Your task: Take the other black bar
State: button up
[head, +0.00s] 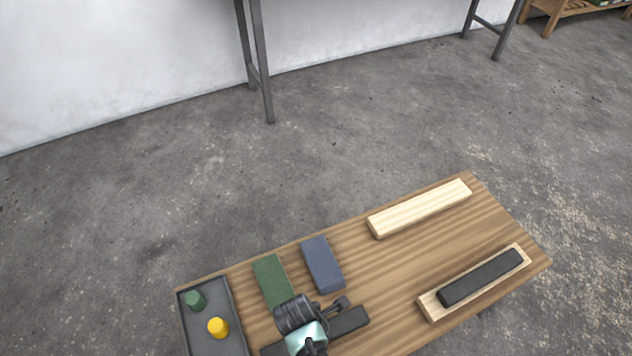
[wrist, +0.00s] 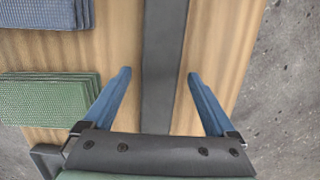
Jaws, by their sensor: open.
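One black bar (head: 349,321) lies flat on the wooden table, partly hidden under my gripper in the head view. In the wrist view this black bar (wrist: 164,60) runs up the picture between my two blue fingers. My gripper (wrist: 160,75) is open, with a finger on each side of the bar and a gap to it on both sides. It also shows in the head view (head: 325,310), above the bar. Another black bar (head: 484,277) lies on a pale wooden block (head: 431,309) at the right of the table.
A bare pale block (head: 420,208) lies at the back of the table (head: 390,270).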

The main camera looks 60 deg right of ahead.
jog(key=shift+c, duration=0.2)
grip_shut()
jog(key=shift+r, duration=0.15)
dwell(0.3)
